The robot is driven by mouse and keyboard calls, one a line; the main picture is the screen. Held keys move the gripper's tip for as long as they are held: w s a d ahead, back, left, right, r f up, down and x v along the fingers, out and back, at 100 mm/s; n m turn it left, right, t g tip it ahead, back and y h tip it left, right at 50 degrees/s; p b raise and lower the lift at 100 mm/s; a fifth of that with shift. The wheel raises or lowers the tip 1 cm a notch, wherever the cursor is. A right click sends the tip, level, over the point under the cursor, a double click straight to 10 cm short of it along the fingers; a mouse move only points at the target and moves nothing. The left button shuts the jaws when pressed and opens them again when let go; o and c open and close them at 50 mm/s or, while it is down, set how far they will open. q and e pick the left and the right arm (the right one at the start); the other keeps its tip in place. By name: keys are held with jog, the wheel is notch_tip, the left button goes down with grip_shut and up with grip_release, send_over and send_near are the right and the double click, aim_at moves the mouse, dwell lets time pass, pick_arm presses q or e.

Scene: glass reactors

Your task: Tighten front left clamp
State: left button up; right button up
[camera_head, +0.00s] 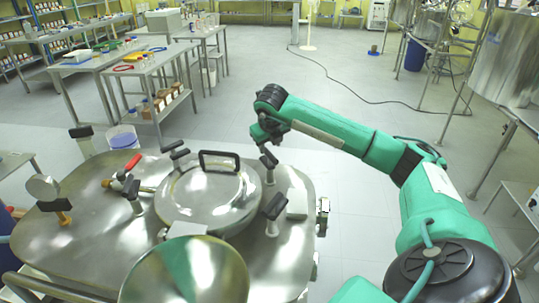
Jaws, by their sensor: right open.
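The steel reactor top (90,235) fills the lower left. On it is a round hatch lid (205,200) with a black handle (220,158). Black-handled clamps stand around the lid: one at left (132,188), one at back left (176,151), one at back right (268,162) and one at front right (274,206). I cannot tell for certain which is the front left clamp; the one at left fits best. My right gripper (268,134) is open, small and dark, just beyond the back right clamp. I cannot tell whether they touch. My left gripper is out of view.
A shiny steel bowl-shaped surface (185,275) covers the lid's near edge. A red-handled valve (130,165) and a round gauge-like disc (43,187) stand on the reactor's left side. Workbenches (140,70) stand behind at left. The floor (300,85) beyond is mostly clear.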

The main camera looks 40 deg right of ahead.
aim_at(270, 154)
jog(key=p+x, duration=0.1)
jog(key=x, duration=0.6)
jog(key=shift+w+d+f, duration=0.1)
jog(key=shift+f, duration=0.1)
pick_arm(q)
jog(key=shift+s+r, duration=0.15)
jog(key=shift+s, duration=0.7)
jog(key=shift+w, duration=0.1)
pick_arm(e)
grip_shut()
